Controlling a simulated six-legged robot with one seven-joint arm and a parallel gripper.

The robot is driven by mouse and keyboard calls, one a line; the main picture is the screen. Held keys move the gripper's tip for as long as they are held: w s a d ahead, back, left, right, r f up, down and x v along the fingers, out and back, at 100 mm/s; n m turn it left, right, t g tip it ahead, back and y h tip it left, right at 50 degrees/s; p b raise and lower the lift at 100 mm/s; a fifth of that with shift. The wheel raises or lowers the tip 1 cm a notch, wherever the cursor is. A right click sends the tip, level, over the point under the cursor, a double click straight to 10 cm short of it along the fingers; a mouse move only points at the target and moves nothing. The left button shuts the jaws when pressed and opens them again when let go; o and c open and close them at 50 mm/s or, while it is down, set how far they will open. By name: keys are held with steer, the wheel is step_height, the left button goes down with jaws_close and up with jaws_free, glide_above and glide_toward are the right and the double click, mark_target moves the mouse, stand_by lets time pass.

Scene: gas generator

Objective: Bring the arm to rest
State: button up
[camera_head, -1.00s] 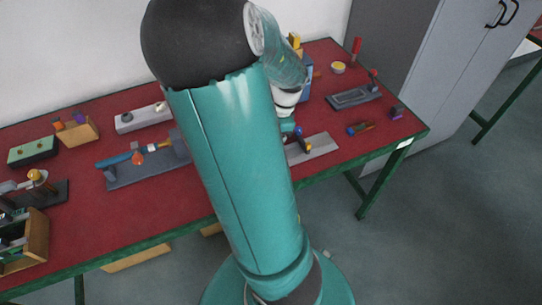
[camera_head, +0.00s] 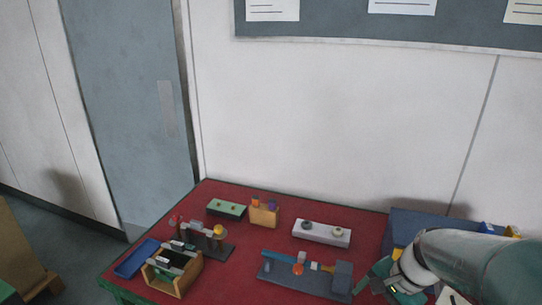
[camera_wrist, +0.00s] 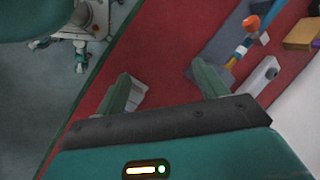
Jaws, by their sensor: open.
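My gripper (camera_wrist: 165,90) shows in the wrist view with its two teal fingers spread apart and nothing between them. The red bench top (camera_wrist: 160,55) lies beyond the fingers. In the head view my teal arm enters at the lower right, over the right part of the bench (camera_head: 225,275). The gripper end there is partly hidden by the arm and cut by the frame.
A blue-grey apparatus with an orange part (camera_head: 298,268) lies left of my arm. A white block (camera_head: 321,233), wooden box (camera_head: 264,214), green box (camera_head: 227,209), blue tray (camera_head: 137,258) and wooden crate (camera_head: 190,279) stand farther left. A wall rises behind the bench.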

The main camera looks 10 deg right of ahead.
steer(key=s+a+r+n+t+h, duration=0.3)
steer(key=s+a+r+n, duration=0.1)
steer(key=a+r+n, duration=0.7)
steer(key=a+n, duration=0.2)
steer(key=a, duration=0.1)
steer(key=shift+a, duration=0.4)
steer(key=shift+o, duration=0.5)
